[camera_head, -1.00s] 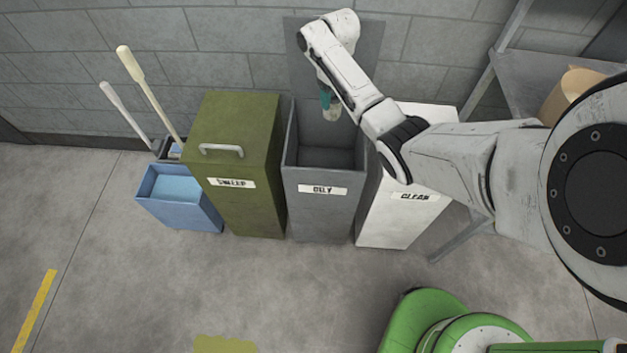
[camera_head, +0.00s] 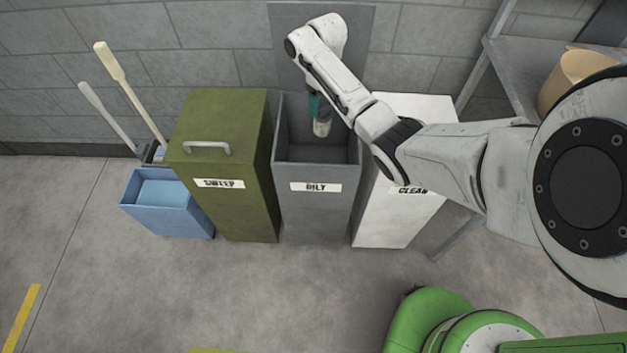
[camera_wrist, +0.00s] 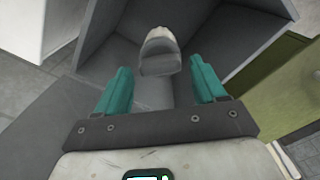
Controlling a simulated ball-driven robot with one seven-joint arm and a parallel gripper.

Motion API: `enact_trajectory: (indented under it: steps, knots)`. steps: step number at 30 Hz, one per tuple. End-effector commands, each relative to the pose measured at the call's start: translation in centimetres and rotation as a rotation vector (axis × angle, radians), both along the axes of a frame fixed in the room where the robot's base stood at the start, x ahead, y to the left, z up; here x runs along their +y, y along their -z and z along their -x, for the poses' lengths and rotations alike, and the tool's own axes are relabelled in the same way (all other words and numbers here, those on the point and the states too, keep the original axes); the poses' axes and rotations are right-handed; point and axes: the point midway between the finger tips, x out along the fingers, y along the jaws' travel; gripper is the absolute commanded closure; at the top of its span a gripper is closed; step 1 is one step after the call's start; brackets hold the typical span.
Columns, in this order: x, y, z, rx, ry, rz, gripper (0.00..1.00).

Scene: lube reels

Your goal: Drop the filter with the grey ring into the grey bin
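The filter (camera_head: 321,127) is small and pale and hangs or falls just below my fingertips, over the open mouth of the grey bin (camera_head: 313,205) labelled "OILY". In the wrist view the filter (camera_wrist: 160,52) has a whitish ribbed body and a grey near end. It lies between and beyond my two teal fingers, with a gap on each side. My gripper (camera_wrist: 160,80) is open, its fingers wide apart; in the head view my gripper (camera_head: 316,103) points down into the bin. The bin's raised lid (camera_head: 368,25) stands behind.
A closed olive "SWEEP" bin (camera_head: 225,150) stands left of the grey bin and a white "CLEAN" bin (camera_head: 400,220) right of it. A blue bucket (camera_head: 165,208) with mop handles is at far left. A shelf (camera_head: 530,70) is at right.

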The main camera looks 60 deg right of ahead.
Motion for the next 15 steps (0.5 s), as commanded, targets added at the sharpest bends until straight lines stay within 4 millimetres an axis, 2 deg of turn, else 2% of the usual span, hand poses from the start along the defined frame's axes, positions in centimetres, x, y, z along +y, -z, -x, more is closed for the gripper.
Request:
enact_trajectory:
  steps: [1,6,15]
  knots:
    - [0.00,-0.01,-0.01,0.000,0.000,0.000,0.25]
    - [0.00,0.01,0.00,0.000,0.000,0.000,0.10]
    - [0.01,-0.37,-0.04,-0.001,-0.001,0.000,0.10]
